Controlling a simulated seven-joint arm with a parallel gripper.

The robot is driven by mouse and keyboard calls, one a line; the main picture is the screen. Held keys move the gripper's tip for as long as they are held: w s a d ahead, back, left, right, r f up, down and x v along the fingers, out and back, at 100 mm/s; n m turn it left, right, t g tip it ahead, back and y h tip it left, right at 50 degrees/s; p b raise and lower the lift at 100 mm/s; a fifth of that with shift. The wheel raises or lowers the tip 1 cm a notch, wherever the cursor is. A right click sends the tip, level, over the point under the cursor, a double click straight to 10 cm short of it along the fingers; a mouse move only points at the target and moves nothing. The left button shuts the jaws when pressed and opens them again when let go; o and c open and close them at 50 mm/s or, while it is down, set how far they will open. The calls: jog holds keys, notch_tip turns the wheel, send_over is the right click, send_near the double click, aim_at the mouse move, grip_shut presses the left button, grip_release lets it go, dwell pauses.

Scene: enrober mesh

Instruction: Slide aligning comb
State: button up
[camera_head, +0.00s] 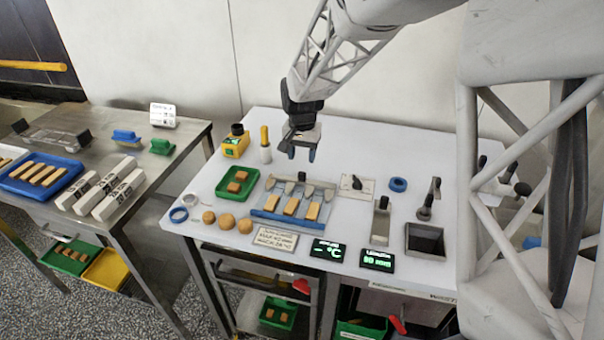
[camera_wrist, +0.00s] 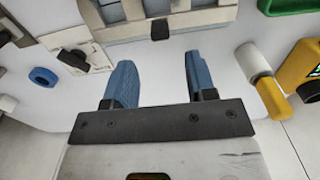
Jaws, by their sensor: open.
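The aligning comb (camera_head: 309,191) appears as a pale grey bar with rounded teeth along the back of the blue-edged mesh station (camera_head: 262,214). A small black knob stands at its middle. Three tan bars (camera_head: 291,206) lie in front of the teeth. In the wrist view a grey bar (camera_wrist: 190,14) with a black knob (camera_wrist: 160,29) shows at the top edge, cut off by the frame. My gripper (camera_head: 302,152) hangs above and behind the station, pointing down. Its blue fingers (camera_wrist: 158,82) are apart with nothing between them, clear of the knob.
A green tray (camera_head: 223,190) with brown pieces and several round tan pieces (camera_head: 226,221) are left of the station. A blue ring (camera_head: 398,184) and dark bin (camera_head: 424,240) are right.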

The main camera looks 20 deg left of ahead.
aim_at(302, 172)
jog(key=shift+f, duration=3.7)
grip_shut()
